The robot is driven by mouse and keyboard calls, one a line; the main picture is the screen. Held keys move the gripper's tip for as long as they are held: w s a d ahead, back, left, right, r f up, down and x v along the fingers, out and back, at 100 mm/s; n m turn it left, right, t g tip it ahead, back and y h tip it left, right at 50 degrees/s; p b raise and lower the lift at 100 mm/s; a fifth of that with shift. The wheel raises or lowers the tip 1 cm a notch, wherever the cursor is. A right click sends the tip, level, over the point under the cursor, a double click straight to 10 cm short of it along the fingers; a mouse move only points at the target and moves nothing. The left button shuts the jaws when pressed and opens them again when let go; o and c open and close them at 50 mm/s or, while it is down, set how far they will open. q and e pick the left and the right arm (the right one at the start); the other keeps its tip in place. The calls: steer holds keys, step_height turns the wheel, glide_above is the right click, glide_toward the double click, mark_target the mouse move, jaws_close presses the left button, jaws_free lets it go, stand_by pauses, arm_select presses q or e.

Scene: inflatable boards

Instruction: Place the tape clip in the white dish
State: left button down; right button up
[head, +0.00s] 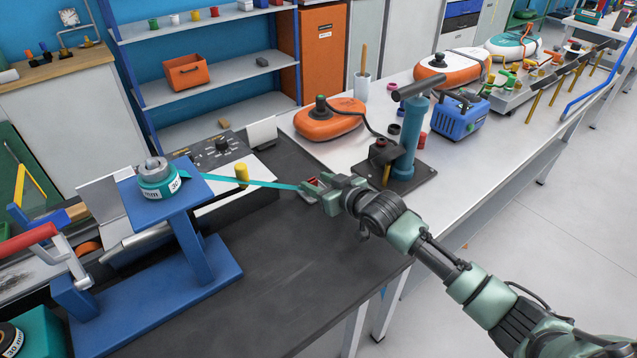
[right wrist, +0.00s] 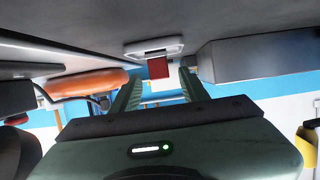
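My right gripper (head: 325,193) is low over the dark bench's right end. In the right wrist view its two fingers (right wrist: 160,82) stand apart, with nothing pinched between them. A small red block, seemingly the tape clip (right wrist: 157,68), shows just past the fingertips, with a gap on each side. It is at a small whitish dish (right wrist: 154,46) on the dark surface. In the head view the red clip (head: 312,183) is partly hidden by the gripper; I cannot tell whether it rests fully inside the dish. My left gripper is not in view.
A teal tape strip (head: 250,182) stretches from a roll (head: 158,184) on a blue stand (head: 190,225) toward the dish. A blue-grey press (head: 409,130) stands close behind my right gripper. An orange inflatable (head: 330,124) lies further back. The dark bench front (head: 290,265) is clear.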

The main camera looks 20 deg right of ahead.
steer(key=v, duration=1.2)
steer(key=shift+r, duration=0.1)
steer(key=shift+s, duration=0.1)
